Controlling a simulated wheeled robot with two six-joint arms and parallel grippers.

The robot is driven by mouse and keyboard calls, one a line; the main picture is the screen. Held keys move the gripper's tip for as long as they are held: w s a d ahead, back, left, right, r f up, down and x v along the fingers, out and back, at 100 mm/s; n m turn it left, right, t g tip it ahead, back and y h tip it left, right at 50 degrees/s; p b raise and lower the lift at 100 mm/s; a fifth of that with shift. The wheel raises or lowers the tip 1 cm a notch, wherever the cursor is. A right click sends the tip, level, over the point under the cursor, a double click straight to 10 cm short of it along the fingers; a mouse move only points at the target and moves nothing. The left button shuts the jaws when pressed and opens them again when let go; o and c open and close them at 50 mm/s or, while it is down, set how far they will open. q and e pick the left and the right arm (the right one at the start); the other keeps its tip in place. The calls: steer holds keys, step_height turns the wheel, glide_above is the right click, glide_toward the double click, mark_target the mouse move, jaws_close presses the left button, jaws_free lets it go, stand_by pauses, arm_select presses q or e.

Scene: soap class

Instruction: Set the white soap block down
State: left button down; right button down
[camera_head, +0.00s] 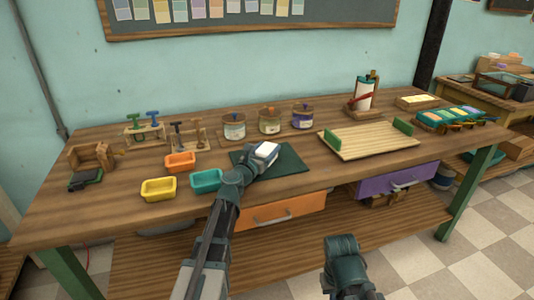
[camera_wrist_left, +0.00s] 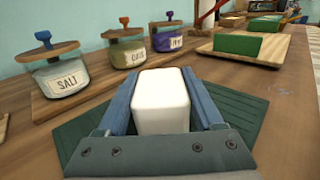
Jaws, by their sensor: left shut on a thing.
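The white soap block (camera_head: 265,150) is in my left gripper (camera_head: 257,155), over the dark green mat (camera_head: 292,163) on the wooden table. In the left wrist view the white soap block (camera_wrist_left: 160,101) sits between the two blue fingers of my left gripper (camera_wrist_left: 160,105), which touch its sides. The green mat (camera_wrist_left: 240,110) shows below and around the gripper there. I cannot tell whether the block touches the mat. My right arm (camera_head: 345,265) shows low in the head view, in front of the table; its fingers are not visible.
Behind the mat stand several lidded jars (camera_head: 234,126), one labelled SALT. Left of it are orange (camera_head: 180,162), yellow (camera_head: 158,189) and teal (camera_head: 207,180) trays. A wooden board with green ends (camera_head: 368,141) lies to the right. The table's front edge is close to the mat.

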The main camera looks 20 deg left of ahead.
arm_select(q)
steer(key=shift+f, duration=0.15)
jaws_free()
steer(key=shift+r, duration=0.2)
steer(key=shift+s, duration=0.25)
steer(key=s, duration=0.3)
steer(key=s+a, duration=0.1)
steer(key=s, duration=0.3)
steer(key=s+a, duration=0.1)
steer(key=s, duration=0.3)
steer(key=shift+s+a, duration=0.15)
